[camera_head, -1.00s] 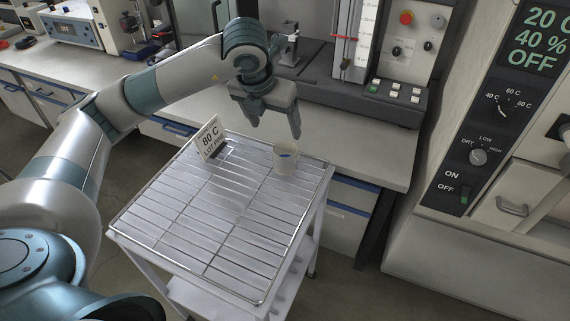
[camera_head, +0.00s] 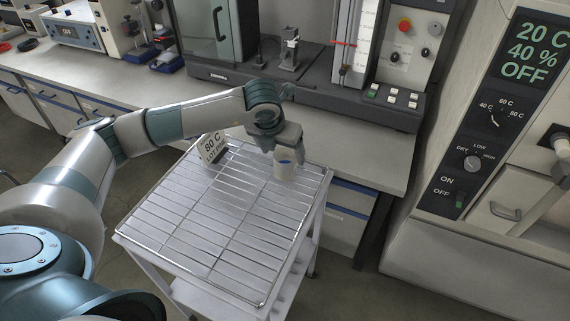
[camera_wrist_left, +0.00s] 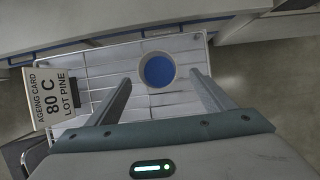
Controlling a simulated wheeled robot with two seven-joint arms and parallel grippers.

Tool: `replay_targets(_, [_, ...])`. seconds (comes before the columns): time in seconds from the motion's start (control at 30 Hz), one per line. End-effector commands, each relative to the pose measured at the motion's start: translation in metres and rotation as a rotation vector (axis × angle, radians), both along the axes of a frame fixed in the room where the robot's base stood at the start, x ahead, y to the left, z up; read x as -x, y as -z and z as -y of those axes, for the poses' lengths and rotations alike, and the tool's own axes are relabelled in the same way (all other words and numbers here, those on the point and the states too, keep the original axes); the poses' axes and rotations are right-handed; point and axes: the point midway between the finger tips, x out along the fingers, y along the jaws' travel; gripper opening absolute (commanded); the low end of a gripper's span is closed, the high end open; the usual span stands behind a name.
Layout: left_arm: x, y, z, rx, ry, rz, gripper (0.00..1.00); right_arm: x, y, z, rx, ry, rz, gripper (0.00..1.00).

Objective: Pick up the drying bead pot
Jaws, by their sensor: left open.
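The drying bead pot (camera_head: 284,168) is a small white cup with a blue mark on its side, standing upright on the wire rack near its far right corner. In the left wrist view the pot (camera_wrist_left: 145,72) shows from above with blue contents, just beyond and between the fingertips. My left gripper (camera_head: 281,150) is open and hangs right over the pot, hiding part of its rim. In the left wrist view its two fingers (camera_wrist_left: 162,86) are spread with nothing held between them. My right gripper is not in view.
The rack (camera_head: 215,225) tops a white cart and is mostly bare. A bench (camera_head: 350,150) lies behind; a control cabinet (camera_head: 485,150) stands right.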

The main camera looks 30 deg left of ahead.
Motion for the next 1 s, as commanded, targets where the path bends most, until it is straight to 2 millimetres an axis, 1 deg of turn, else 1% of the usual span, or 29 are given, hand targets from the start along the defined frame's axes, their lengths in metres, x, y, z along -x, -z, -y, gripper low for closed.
replay_targets(0.03, [-0.002,0.004,0.000,0.000,-0.001,-0.003,0.75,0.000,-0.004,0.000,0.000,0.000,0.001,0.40])
replay_targets(0.2, [-0.006,0.013,-0.001,-0.001,0.001,0.000,0.75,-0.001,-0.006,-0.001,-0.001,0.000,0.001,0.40])
replay_targets(0.5, [-0.006,0.014,-0.001,0.000,0.001,0.000,0.75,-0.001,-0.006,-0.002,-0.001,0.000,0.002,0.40])
replay_targets(0.67, [-0.008,0.017,-0.001,0.000,0.000,-0.001,0.75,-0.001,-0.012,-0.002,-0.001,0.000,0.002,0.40])
replay_targets(0.87, [-0.017,0.033,-0.004,0.000,-0.001,-0.002,0.75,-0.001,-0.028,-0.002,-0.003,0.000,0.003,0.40])
replay_targets(1.0, [-0.024,0.050,-0.005,0.000,0.000,-0.002,0.75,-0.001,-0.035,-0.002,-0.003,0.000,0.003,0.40])
